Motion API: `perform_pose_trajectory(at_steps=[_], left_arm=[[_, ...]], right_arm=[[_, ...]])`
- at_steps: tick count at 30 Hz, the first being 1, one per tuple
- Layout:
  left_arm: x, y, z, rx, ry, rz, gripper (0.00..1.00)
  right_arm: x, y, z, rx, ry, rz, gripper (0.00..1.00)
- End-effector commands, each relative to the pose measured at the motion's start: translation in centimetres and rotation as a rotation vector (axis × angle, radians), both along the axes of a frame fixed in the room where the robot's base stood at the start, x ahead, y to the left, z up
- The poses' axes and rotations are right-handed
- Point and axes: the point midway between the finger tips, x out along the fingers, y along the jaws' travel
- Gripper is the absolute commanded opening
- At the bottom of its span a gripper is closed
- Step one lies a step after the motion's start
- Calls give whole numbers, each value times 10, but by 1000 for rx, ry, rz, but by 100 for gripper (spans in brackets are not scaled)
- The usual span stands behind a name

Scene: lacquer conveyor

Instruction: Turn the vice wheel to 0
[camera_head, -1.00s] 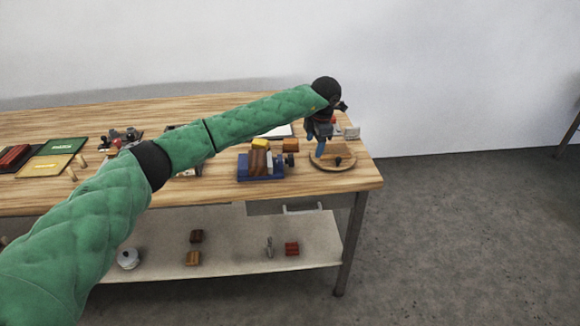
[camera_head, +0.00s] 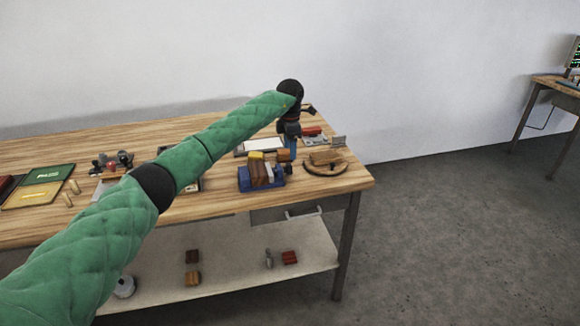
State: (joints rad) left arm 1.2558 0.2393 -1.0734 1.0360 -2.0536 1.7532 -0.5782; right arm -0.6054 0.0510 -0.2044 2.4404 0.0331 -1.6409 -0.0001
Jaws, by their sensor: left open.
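The vice (camera_head: 246,182) has a blue base and stands near the table's right end, with brown and pale blocks between its jaws. Its dark wheel (camera_head: 287,169) is at the right end, small and partly lost against the gripper; no number on it can be read. My left gripper (camera_head: 293,150) points down just behind and above the wheel end of the vice, with blue fingers. It is open and holds nothing that I can see. Whether it touches the wheel cannot be told. My right gripper is not in view.
A round board (camera_head: 326,174) with a wooden block (camera_head: 325,157) lies right of the vice. A red item (camera_head: 312,131) and a small grey stand (camera_head: 338,141) are behind it. Green and yellow folders (camera_head: 48,174) lie at left. The lower shelf (camera_head: 235,252) holds small blocks.

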Motion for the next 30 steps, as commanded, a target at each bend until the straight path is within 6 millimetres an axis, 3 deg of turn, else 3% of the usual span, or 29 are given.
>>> perform_pose_trajectory(at_steps=[5,13,21,30], left_arm=[[0,1,-12,2,2,-4,62],[-1,1,-53,0,3,-4,62],[0,1,-74,0,1,-4,62],[0,1,-77,0,-1,-4,62]], right_arm=[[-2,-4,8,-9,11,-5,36],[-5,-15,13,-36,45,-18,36],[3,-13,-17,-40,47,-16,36],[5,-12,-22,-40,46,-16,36]])
